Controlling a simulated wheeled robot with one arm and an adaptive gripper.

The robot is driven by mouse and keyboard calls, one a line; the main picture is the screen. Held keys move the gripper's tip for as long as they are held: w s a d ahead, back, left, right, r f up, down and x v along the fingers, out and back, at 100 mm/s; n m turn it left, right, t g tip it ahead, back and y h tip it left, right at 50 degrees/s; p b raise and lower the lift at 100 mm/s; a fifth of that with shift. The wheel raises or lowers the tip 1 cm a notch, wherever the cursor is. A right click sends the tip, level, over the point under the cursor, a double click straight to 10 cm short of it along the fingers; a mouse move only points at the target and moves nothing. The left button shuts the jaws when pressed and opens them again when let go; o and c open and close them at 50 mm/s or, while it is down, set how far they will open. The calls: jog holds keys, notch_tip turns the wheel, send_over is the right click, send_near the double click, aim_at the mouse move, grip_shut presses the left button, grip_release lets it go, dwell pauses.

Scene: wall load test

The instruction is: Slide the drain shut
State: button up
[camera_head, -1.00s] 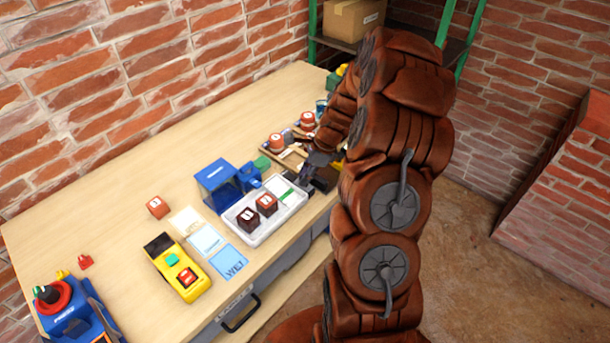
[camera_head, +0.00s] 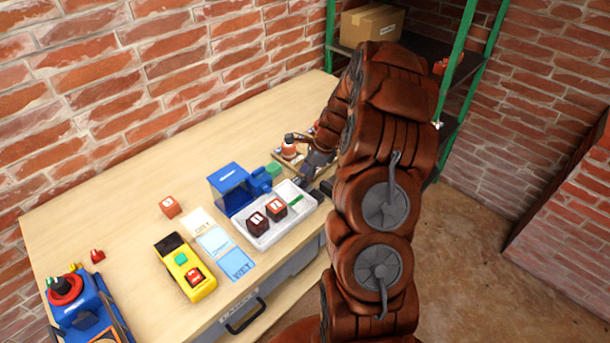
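A white tray (camera_head: 269,233) sits near the front edge of the workbench. Two dark red-brown blocks with white labels stand in it, and a green strip (camera_head: 296,204) lies at its right end. I cannot tell for sure which part is the drain slide; the green strip may be it. A blue box-like device (camera_head: 228,184) stands just behind the tray. My gripper (camera_head: 312,184) is at the tray's right end, with dark fingers pointing down close to the green strip. My brown arm hides part of it, and contact is unclear.
A yellow control box (camera_head: 184,268) and light blue cards (camera_head: 236,264) lie left of the tray. A red block (camera_head: 170,206) is behind them. A blue device with a red ring (camera_head: 68,289) stands far left. The bench's back left is clear.

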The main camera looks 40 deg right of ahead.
jog(key=shift+r, duration=0.1)
jog(key=v, duration=1.1)
jog(key=shift+d+r, duration=0.15)
jog(key=shift+r, duration=0.2)
jog(key=shift+s, duration=0.1)
